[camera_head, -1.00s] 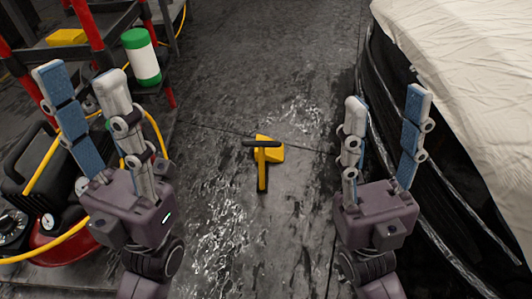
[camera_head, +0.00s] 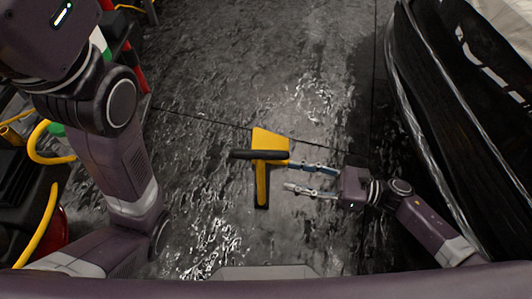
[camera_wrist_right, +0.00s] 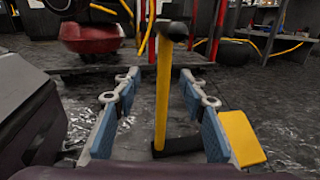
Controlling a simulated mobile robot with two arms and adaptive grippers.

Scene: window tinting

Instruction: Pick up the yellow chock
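The yellow chock (camera_head: 261,183) stands on the wet dark floor in the middle of the head view, with a black handle bar across its top and a wider yellow block (camera_head: 270,137) behind. My right gripper (camera_head: 289,175) is open, low and just right of the chock, its fingers pointing left at the post. In the right wrist view the yellow post (camera_wrist_right: 162,100) shows between the two open fingers (camera_wrist_right: 160,73), and the yellow block lies right of the right finger. I cannot tell if any finger touches it. My left arm shows at the left, but its fingers are out of frame.
A car's dark side (camera_head: 465,100) stands on the right. On the left are a yellow hose (camera_head: 40,228), a red machine (camera_wrist_right: 92,35) and red-legged shelving (camera_head: 138,68). The floor around the chock is clear.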

